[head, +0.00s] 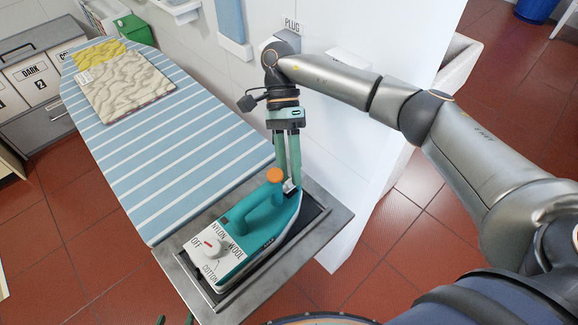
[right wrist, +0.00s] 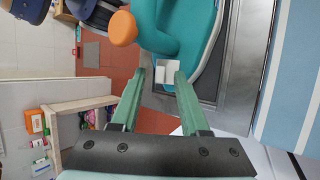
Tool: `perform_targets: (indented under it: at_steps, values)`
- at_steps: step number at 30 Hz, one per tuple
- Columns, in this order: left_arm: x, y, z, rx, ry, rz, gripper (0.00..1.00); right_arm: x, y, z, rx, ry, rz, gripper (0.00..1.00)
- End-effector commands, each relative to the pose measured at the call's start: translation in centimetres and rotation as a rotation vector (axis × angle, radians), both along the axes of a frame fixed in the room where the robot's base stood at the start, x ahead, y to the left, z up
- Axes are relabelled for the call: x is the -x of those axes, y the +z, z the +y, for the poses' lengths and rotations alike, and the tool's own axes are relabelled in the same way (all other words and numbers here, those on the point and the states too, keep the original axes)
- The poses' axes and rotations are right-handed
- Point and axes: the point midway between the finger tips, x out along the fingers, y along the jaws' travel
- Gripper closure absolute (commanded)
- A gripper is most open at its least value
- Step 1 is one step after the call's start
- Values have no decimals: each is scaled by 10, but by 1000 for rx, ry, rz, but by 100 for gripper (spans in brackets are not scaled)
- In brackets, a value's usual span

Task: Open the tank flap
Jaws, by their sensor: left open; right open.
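The teal and white iron (head: 245,228) rests on a metal plate (head: 335,216) at the end of the ironing board. A small white flap (right wrist: 168,71) shows near the iron's nose, close to its orange knob (head: 275,175). My right gripper (head: 289,186) reaches down over the nose, with its green fingers open. In the right wrist view the flap lies at the fingertips (right wrist: 161,73), closer to the right-hand finger; contact cannot be told. The flap looks closed, though the fingers partly hide it in the head view. My left gripper (head: 174,320) barely shows at the bottom edge, open and empty.
The striped ironing board (head: 160,150) carries a folded patterned cloth (head: 122,82) and a yellow cloth (head: 98,53) at its far end. A white wall (head: 345,150) stands close behind my right gripper. Grey laundry bins (head: 45,80) are at the left.

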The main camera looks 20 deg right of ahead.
Motion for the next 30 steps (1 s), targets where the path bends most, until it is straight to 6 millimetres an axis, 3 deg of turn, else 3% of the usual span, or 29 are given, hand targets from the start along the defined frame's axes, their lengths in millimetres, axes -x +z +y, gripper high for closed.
perform_targets:
  at_steps: [8,19,30]
  values:
    - [0,0,0,0,0,0,26,-3,3,-1,1,0,0,55]
    - [0,3,0,0,0,0,26,-35,41,-9,4,-3,-5,55]
    - [0,8,0,0,0,0,26,-48,56,-13,1,-1,-1,55]
